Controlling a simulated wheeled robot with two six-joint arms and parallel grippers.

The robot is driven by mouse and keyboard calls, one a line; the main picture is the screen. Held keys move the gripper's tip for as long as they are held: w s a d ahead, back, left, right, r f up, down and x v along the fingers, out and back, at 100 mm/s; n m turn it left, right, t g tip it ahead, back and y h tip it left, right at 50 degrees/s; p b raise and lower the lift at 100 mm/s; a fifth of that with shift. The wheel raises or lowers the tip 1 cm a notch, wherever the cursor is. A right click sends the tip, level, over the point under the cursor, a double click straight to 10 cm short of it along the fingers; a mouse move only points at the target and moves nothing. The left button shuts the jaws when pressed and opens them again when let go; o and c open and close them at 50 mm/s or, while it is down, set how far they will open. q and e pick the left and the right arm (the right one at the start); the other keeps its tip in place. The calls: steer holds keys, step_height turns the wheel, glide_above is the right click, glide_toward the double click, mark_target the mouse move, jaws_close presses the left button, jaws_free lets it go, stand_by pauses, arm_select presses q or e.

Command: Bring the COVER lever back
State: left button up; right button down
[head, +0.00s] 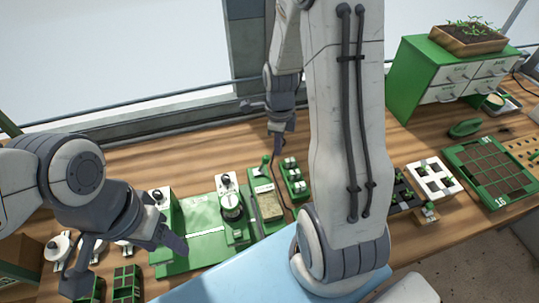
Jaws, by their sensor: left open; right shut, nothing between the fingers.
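The green seeder machine (190,240) lies on the wooden bench, left of the middle. A small lever with a green knob (265,160) stands at its far right part. White plates with dark knobs stand at its far left (159,195) and middle (226,181). Lettering is too small to read, so I cannot tell which is COVER. My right gripper (278,148) is shut and empty, pointing down just right of the green knob; contact is not clear. My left gripper (128,268) is open and empty, over the machine's near left side.
My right arm hides the middle of the bench. A green drawer cabinet (409,80) with a seedling box (468,38) stands at the back right. A green cell tray (490,173) and a white frame (433,179) lie at right.

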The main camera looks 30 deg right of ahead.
mark_target(266, 157)
stand_by(0.3)
steer(key=shift+f+b, duration=1.25)
steer(key=shift+f, duration=0.45)
steer(key=shift+a, duration=0.1)
steer(key=shift+w+a, duration=0.2)
steer(key=shift+a, duration=0.5)
steer(key=shift+w+a, duration=0.2)
steer(key=shift+a, duration=0.65)
steer(key=shift+w+a, duration=0.3)
steer(key=shift+a, duration=0.55)
steer(key=shift+s+d+r+p, duration=0.1)
steer(key=shift+d+r+p, duration=0.1)
steer(key=shift+r+p, duration=0.8)
steer(key=shift+s+d+r+p, duration=0.1)
steer(key=shift+d+r+p, duration=0.1)
steer(key=shift+r+p, duration=0.85)
steer(key=shift+d+r+p, duration=0.2)
steer(key=shift+r+p, duration=0.75)
steer(key=shift+r, duration=0.05)
